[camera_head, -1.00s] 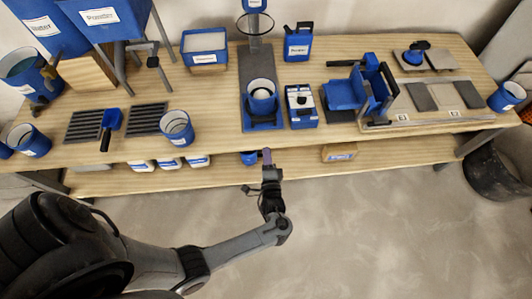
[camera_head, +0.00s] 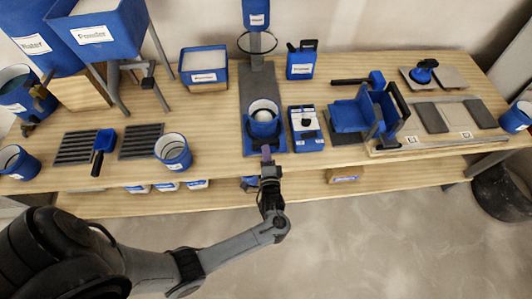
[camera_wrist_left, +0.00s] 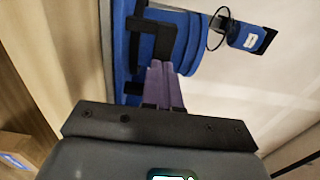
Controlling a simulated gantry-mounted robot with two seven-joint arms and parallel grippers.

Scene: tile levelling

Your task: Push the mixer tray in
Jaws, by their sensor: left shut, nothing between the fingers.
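In the left wrist view, the fingers (camera_wrist_left: 164,85) point at a black handle-like part (camera_wrist_left: 150,38) on the blue tray (camera_wrist_left: 120,45). I cannot tell whether they touch it. My right gripper is not in view.
A blue box with a knob (camera_head: 306,128) stands close to the right of the tray. A blue cup (camera_head: 173,151) and dark grates (camera_head: 140,142) lie to the left. The mixer's ring (camera_head: 257,43) is above the back. A lower shelf (camera_head: 110,203) runs under the wooden table (camera_head: 215,130).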

